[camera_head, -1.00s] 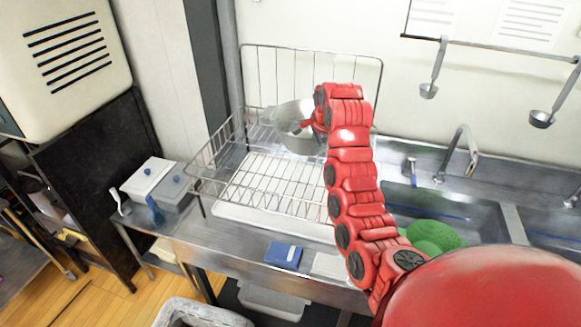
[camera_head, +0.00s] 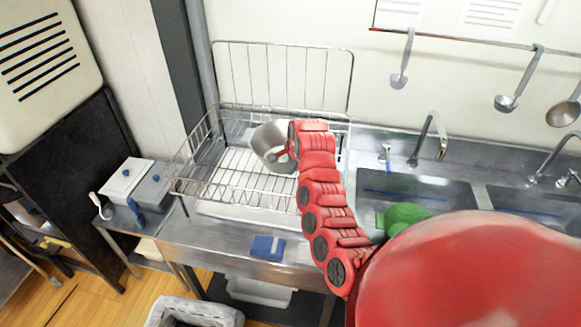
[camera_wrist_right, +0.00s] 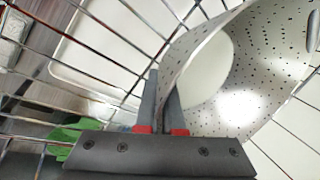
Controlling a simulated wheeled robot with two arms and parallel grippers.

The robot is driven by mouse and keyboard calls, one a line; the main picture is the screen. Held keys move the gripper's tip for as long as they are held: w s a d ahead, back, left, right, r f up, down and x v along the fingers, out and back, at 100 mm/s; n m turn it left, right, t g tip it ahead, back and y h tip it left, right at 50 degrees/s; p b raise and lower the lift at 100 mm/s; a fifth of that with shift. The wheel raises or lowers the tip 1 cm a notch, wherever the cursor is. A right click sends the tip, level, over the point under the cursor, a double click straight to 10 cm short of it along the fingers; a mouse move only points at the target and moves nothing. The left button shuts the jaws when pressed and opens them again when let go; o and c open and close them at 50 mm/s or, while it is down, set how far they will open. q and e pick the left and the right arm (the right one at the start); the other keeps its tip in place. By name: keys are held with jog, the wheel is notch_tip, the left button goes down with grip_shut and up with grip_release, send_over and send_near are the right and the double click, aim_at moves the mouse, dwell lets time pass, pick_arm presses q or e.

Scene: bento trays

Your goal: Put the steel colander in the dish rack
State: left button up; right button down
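The steel colander (camera_head: 268,140) is a grey metal bowl, tilted on its side, at the end of my right arm in the head view. It is over the wire dish rack (camera_head: 243,190). In the right wrist view the perforated colander wall (camera_wrist_right: 262,75) runs down between the fingers of my right gripper (camera_wrist_right: 160,108), which is shut on its rim. Rack wires show close beyond the colander; I cannot tell whether it touches them. My left gripper is in neither view.
A sink (camera_head: 415,190) with a green item (camera_head: 402,214) lies right of the rack. Lidded containers (camera_head: 128,180) stand at the left. A blue item (camera_head: 267,248) lies on the counter in front. Ladles (camera_head: 402,75) hang at the upper right.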

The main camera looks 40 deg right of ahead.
jog(key=c, duration=1.5)
grip_release()
jog(key=shift+f, duration=0.1)
jog(key=o, duration=0.5)
jog(key=shift+c, duration=0.2)
jog(key=shift+r, duration=0.25)
jog(key=b+v, duration=0.3)
jog(key=v, duration=0.2)
jog(key=shift+s+r, duration=0.1)
jog(key=shift+r, duration=0.3)
jog(key=shift+p+v, duration=1.35)
jog(key=shift+v, duration=1.6)
